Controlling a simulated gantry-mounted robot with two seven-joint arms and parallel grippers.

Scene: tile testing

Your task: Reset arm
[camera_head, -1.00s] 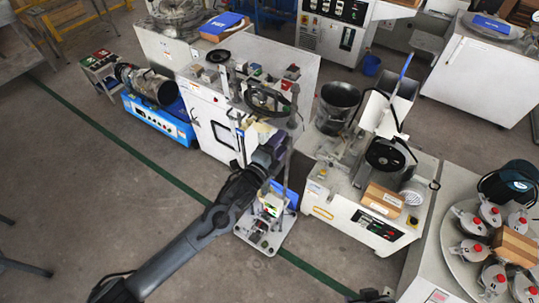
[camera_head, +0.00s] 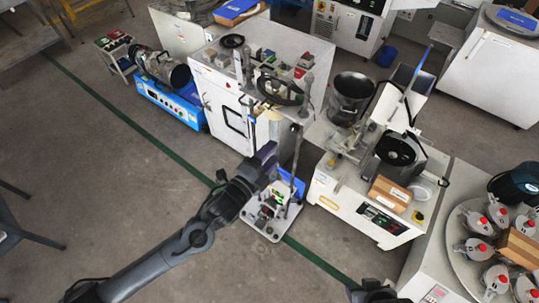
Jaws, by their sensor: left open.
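My left arm comes in from the lower left. My left gripper (camera_head: 266,158) is at its far end, open, with nothing seen between its fingers. It appears in front of a small testing stand (camera_head: 270,212) with a grey base plate and an upright post. The gripper overlaps the stand in the picture, and I cannot tell whether they touch. My right gripper is not clearly in view; only a dark arm part shows at the bottom edge.
A white cabinet bench (camera_head: 222,112) with devices stands behind the gripper. A white machine (camera_head: 345,208) with a wooden block (camera_head: 390,194) is at right. A round tray (camera_head: 463,258) holds several red-topped pots. A blue machine (camera_head: 166,103) stands at left. The grey floor (camera_head: 110,180) at left is clear.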

